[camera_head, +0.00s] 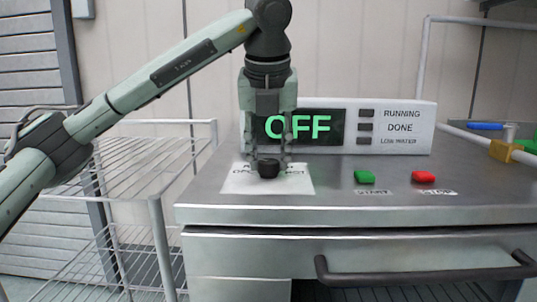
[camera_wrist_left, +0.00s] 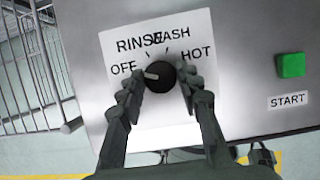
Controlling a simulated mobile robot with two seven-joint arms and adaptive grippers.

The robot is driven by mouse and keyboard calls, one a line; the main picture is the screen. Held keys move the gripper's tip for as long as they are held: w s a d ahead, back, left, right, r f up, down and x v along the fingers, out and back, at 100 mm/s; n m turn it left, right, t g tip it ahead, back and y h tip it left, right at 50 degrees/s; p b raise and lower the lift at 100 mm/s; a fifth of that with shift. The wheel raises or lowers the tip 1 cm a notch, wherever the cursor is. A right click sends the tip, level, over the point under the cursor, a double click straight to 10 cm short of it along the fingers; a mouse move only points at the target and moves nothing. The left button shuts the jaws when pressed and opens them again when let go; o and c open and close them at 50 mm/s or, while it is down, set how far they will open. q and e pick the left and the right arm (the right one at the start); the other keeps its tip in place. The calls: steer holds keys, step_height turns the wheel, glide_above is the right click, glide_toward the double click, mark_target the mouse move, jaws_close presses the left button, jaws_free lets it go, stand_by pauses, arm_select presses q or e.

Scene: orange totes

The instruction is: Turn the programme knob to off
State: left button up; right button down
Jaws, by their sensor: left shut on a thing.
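The black round programme knob (camera_head: 268,169) stands on a white label plate (camera_head: 235,181) on the steel top. In the left wrist view, the knob (camera_wrist_left: 161,76) has a white pointer mark aimed left at the word OFF. RINSE, WASH and HOT are printed around it. The display (camera_head: 297,127) reads OFF in green. My left gripper (camera_head: 268,161) points down over the knob, its fingers on either side, shut on it. The left wrist view shows the fingertips (camera_wrist_left: 160,85) at the knob's sides. My right gripper is not in view.
A green START button (camera_head: 365,177) and a red button (camera_head: 423,177) sit right of the knob. The display box (camera_head: 390,141) stands behind. A dark handle (camera_head: 425,274) is on the front. A wire rack (camera_head: 150,160) stands at left.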

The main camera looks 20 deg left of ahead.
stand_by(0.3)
arm_select(q)
steer(key=o, duration=1.2)
steer(key=shift+c, duration=0.2)
steer(key=v, duration=1.2)
steer(key=shift+s, duration=0.1)
